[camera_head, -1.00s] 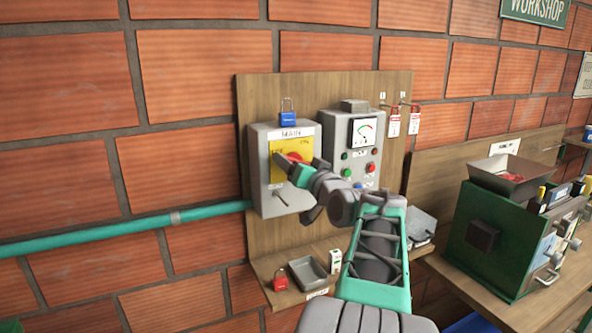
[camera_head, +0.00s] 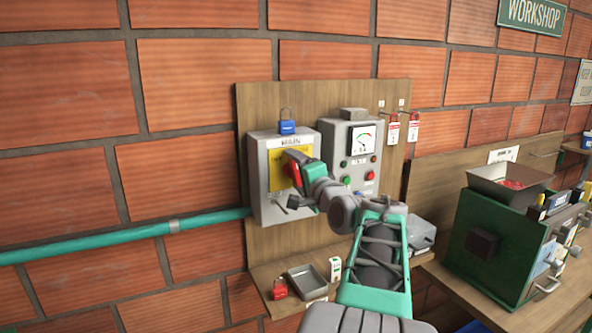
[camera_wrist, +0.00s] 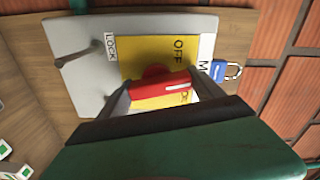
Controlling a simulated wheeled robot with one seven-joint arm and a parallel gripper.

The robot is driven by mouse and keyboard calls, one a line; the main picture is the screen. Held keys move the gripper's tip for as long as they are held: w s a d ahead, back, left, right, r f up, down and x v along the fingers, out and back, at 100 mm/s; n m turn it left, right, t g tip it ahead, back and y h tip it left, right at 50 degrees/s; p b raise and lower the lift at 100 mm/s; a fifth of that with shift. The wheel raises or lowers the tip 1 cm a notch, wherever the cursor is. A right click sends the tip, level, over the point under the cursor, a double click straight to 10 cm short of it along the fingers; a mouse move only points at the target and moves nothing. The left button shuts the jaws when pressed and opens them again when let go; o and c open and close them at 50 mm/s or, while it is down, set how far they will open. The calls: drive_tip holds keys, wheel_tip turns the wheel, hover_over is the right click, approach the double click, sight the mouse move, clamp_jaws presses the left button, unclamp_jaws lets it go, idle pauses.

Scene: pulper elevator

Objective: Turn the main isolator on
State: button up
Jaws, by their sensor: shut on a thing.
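The main isolator (camera_head: 268,200) is a grey box on the wooden board, with a yellow plate (camera_head: 277,172) and a red rotary handle. The red handle (camera_head: 293,172) is partly hidden by my gripper in the head view. In the wrist view the red handle (camera_wrist: 160,92) lies between my two fingers, and the plate (camera_wrist: 150,52) shows the word OFF. My gripper (camera_wrist: 160,95) is shut on the handle. A blue padlock (camera_head: 287,124) is on top of the box; it also shows in the wrist view (camera_wrist: 225,71).
A grey panel (camera_head: 335,148) with a meter and coloured buttons is close on the right of the isolator. A shelf below holds a red padlock (camera_head: 279,289) and a grey tray (camera_head: 307,280). A green machine (camera_head: 490,240) stands at right.

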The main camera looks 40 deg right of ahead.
drive_tip(key=shift+m+p, duration=0.35)
drive_tip(key=shift+m, duration=0.85)
drive_tip(key=o, duration=1.4)
drive_tip(key=shift+c, duration=0.2)
drive_tip(key=shift+s, duration=0.1)
drive_tip(key=shift+s+f, duration=0.1)
drive_tip(key=shift+s, duration=0.3)
drive_tip(key=b+v, duration=0.2)
drive_tip(key=v, duration=0.5)
drive_tip(key=shift+b, duration=0.3)
